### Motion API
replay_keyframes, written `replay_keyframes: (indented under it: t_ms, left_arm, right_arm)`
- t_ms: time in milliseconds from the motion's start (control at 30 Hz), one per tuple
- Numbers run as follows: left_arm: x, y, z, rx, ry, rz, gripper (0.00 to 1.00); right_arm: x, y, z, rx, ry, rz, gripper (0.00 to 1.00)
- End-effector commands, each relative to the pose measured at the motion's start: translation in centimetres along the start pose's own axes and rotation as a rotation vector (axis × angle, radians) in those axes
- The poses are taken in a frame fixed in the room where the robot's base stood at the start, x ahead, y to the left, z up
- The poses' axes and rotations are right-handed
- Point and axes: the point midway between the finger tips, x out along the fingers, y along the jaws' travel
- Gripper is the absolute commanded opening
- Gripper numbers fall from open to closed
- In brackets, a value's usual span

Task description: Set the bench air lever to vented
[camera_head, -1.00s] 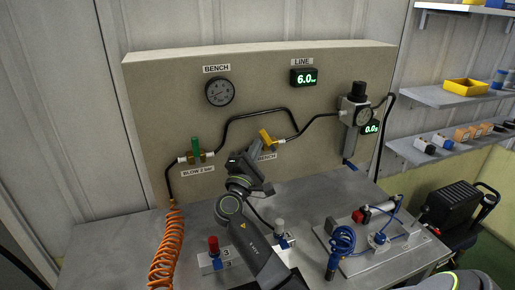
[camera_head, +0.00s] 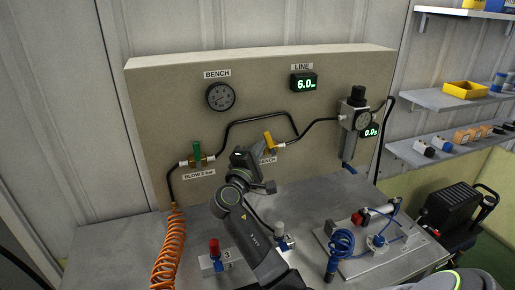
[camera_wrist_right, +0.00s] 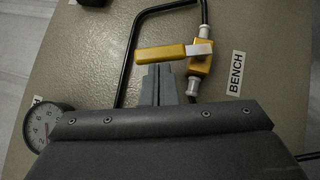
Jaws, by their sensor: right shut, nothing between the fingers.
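The bench air lever is a yellow handle (camera_head: 268,138) on a brass valve in the black pipe, by the partly hidden BENCH label. In the head view it stands nearly upright. In the right wrist view the yellow lever (camera_wrist_right: 162,53) lies across the line of the pipe. My right gripper (camera_head: 240,157) is just left of the lever in the head view. In the right wrist view its closed fingers (camera_wrist_right: 158,84) are empty and close beside the lever; contact cannot be told. My left gripper is not in view.
A green lever (camera_head: 197,150) stands upright left, above the BLOW label. The BENCH gauge (camera_head: 220,96) and LINE display (camera_head: 303,83), reading 6.0, are on the panel. A regulator (camera_head: 354,115) is at right. Red-capped (camera_head: 214,247) and blue-hosed (camera_head: 340,245) parts stand on the bench.

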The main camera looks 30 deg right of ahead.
Motion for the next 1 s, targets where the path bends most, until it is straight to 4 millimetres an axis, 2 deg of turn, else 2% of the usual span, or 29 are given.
replay_keyframes:
  t_ms: [100,300,1000]
  left_arm:
    - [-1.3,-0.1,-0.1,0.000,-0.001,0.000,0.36]
    - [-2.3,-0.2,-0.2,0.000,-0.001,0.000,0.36]
    - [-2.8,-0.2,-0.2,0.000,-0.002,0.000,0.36]
  right_arm:
    - [0.5,0.8,0.5,0.059,-0.001,-0.057,0.00]
    - [1.0,1.1,0.9,0.148,-0.001,-0.145,0.00]
    - [1.4,1.0,1.4,0.155,-0.001,-0.154,0.00]
